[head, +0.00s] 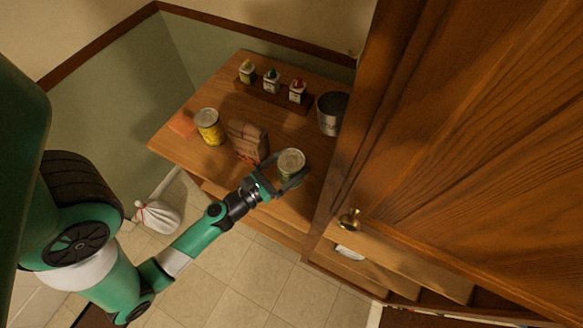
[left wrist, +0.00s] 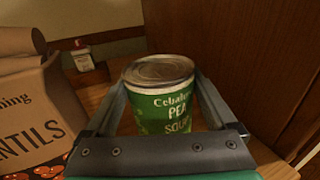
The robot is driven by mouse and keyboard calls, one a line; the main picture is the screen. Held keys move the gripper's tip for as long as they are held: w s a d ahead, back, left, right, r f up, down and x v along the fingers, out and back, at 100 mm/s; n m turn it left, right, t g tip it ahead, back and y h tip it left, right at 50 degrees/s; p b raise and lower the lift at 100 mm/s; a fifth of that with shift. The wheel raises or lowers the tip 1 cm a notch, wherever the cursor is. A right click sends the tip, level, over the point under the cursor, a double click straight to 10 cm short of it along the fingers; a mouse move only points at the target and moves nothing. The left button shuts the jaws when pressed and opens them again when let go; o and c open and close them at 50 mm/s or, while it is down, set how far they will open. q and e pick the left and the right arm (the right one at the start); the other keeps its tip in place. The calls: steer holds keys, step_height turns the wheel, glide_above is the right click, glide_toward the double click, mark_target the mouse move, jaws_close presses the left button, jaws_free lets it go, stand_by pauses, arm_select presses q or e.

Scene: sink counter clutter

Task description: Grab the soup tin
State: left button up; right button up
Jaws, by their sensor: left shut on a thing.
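The soup tin (head: 291,162) stands upright near the front edge of the wooden counter in the head view. In the left wrist view it is a green tin (left wrist: 164,108) with a silver lid and a label reading "PEA SOUP". My left gripper (head: 284,178) is shut on the tin, one finger on each side; its fingers also show in the left wrist view (left wrist: 160,100). I cannot tell whether the tin's base touches the counter. My right gripper is not in view.
A brown paper bag (head: 247,141) of lentils stands just left of the tin. A yellow can (head: 209,127) and a pink block (head: 182,125) are further left. A metal pot (head: 331,113) and a rack (head: 272,94) of small bottles stand behind. A wooden cabinet door (head: 470,150) rises close on the right.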

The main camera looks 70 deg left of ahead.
arm_select(q)
steer(key=shift+r, duration=0.1)
jaws_close()
step_height(320, 180, up, 10)
steer(key=p, duration=0.9)
steer(key=shift+p, duration=0.35)
